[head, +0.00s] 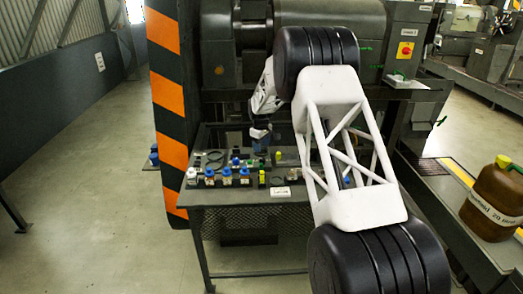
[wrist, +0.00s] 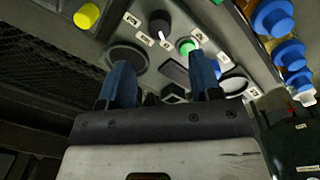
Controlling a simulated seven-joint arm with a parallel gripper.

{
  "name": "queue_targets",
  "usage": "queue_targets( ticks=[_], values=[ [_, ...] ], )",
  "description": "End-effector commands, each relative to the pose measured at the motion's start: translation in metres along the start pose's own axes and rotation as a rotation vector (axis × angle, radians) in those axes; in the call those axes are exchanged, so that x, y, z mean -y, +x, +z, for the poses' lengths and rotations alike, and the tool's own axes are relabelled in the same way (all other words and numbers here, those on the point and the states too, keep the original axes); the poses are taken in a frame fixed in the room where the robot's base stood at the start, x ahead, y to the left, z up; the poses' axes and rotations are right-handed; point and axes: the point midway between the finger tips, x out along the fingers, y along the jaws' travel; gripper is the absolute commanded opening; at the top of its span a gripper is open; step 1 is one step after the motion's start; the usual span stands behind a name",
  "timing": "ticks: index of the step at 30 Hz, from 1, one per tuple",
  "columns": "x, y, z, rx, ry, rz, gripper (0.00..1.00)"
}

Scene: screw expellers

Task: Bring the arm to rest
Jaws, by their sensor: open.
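My gripper (head: 261,143) hangs low over the dark table (head: 240,196) in the head view, near the small parts at its back. In the wrist view my gripper (wrist: 161,72) shows two blue fingers spread apart. I see nothing held between them. Whether the fingertips touch anything on the table I cannot tell. My white and black arm reaches in from the lower right of the head view and covers the table's right part.
Blue-capped bottles (head: 227,176) stand along the table's front left. In the wrist view a yellow cap (wrist: 87,15), a black knob (wrist: 160,24) and a green part (wrist: 186,46) lie near the fingers. An orange-striped post (head: 167,95) rises at left. A brown jug (head: 492,203) stands far right.

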Motion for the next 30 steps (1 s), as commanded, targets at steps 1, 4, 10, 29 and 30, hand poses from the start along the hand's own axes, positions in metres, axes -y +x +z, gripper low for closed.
queue_targets(
  ticks=[1,4,10,29,30],
  values=[
    [0.000,-0.001,0.000,0.000,0.000,0.000,0.58],
    [0.000,-0.002,0.000,0.000,0.000,0.000,0.58],
    [0.000,-0.002,0.000,0.000,0.000,0.000,0.58],
    [0.026,-0.077,0.049,-0.018,0.089,0.013,0.58],
    [0.030,-0.086,0.056,-0.020,0.100,0.015,0.58]
  ],
)
